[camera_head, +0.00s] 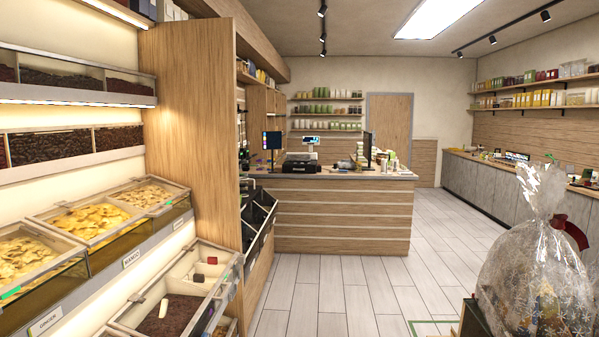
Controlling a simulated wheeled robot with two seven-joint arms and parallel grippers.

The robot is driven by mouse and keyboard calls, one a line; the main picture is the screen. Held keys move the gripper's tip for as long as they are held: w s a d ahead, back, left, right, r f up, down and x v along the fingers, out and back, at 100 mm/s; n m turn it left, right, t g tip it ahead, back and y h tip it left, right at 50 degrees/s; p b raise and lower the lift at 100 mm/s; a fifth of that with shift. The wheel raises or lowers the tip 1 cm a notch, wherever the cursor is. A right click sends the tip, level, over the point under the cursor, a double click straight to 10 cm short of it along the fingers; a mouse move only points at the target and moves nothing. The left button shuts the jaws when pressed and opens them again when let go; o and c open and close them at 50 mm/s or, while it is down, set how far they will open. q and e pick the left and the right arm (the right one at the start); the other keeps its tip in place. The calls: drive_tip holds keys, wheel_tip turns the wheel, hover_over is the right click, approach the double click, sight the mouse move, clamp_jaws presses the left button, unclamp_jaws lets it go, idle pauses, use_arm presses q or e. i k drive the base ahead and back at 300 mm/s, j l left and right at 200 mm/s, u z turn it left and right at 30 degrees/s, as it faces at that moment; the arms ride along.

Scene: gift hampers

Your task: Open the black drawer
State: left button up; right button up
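A black box-shaped unit (301,166) sits on the far checkout counter (340,176); it looks like a cash drawer. It is small in the view, and I cannot make out whether it is open or shut. Neither of my grippers is in view.
A tall wooden panel (190,120) and open food bins (92,220) line the left. Black slanted crates (258,215) stand past the panel. A clear wrapped hamper (537,265) is close at the right. The plank floor (340,290) ahead of the counter is free. A monitor (367,150) stands on the counter.

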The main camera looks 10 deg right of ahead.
sight(287, 168)
drive_tip(key=i+z, duration=0.3)
drive_tip(key=i, duration=6.6)
drive_tip(key=i+z, duration=0.1)
drive_tip(key=i, duration=0.75)
drive_tip(key=i+j+z, duration=0.1)
drive_tip(key=i, duration=0.7)
drive_tip(key=i+j+z, duration=0.1)
drive_tip(key=i+z, duration=0.2)
drive_tip(key=k, duration=0.05)
